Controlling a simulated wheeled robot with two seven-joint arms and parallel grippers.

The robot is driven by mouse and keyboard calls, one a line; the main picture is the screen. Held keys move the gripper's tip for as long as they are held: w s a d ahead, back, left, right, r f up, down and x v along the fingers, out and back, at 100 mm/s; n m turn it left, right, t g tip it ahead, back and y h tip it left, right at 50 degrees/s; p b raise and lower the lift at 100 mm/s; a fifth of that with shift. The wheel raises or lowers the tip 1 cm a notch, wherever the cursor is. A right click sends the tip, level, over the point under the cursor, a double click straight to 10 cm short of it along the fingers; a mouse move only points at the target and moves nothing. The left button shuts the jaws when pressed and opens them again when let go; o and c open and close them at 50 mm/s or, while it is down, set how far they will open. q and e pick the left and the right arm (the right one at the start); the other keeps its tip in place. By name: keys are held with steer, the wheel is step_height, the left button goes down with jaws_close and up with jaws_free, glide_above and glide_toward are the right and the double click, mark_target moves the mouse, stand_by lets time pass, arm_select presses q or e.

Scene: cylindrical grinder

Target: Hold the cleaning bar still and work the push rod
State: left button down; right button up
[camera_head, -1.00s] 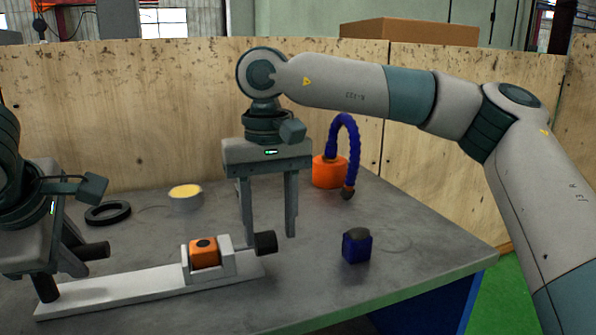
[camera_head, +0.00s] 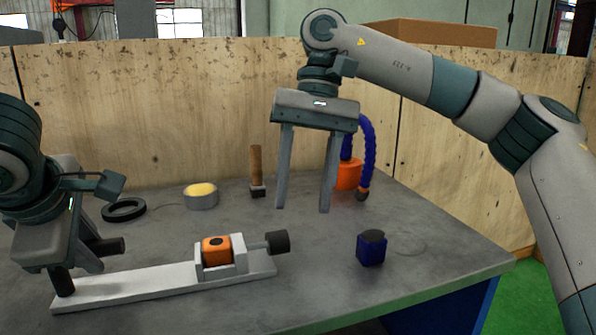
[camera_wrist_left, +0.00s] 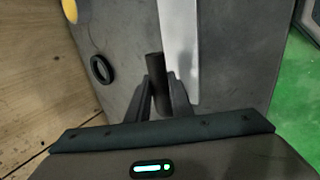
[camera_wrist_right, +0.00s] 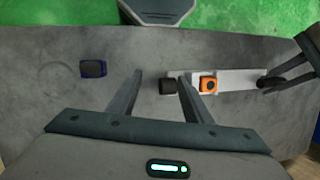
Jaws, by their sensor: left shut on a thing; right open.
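The cleaning bar (camera_head: 150,287) is a long pale strip lying on the table. An orange block (camera_head: 215,249) sits in a bracket near its right end. The push rod's black knob (camera_head: 277,242) sticks out to the right of that bracket; it also shows in the right wrist view (camera_wrist_right: 167,87). My left gripper (camera_head: 82,262) is shut on a dark cylindrical handle (camera_wrist_left: 155,80) at the bar's left end. The gripper partly hides this handle. My right gripper (camera_head: 302,210) is open and empty, pointing down above the table, behind and apart from the knob.
On the grey table (camera_head: 320,285) stand a blue block (camera_head: 371,249), an orange base (camera_head: 348,174) with a blue hose, a brown-handled tool (camera_head: 256,168), a round tin (camera_head: 201,195) and a black ring (camera_head: 124,209). A wooden wall (camera_head: 170,110) closes the back.

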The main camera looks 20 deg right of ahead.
steer(key=d+f+m+t+y, duration=0.1)
steer(key=d+m+t+y, duration=0.2)
steer(key=d+m+y, duration=1.5)
steer(key=shift+w+d+f+t+y, duration=0.35)
steer(key=shift+d+y, duration=0.35)
steer(key=shift+d, duration=2.05)
steer(key=s+a+n+g+h, duration=0.3)
steer(key=a+n+g+h, duration=0.5)
steer(key=a+n+h, duration=0.8)
steer(key=w+a+r+n+t+h, duration=0.1)
steer(key=w+a+r+t+h, duration=0.1)
steer(key=a, duration=0.3)
steer(key=w+a+r+n+t+h, duration=0.2)
steer(key=a+r+t+h, duration=0.1)
steer(key=a+t+h, duration=0.1)
steer(key=shift+a+r+n+t, duration=0.3)
steer(key=shift+a+t, duration=0.35)
steer(key=shift+a, duration=0.6)
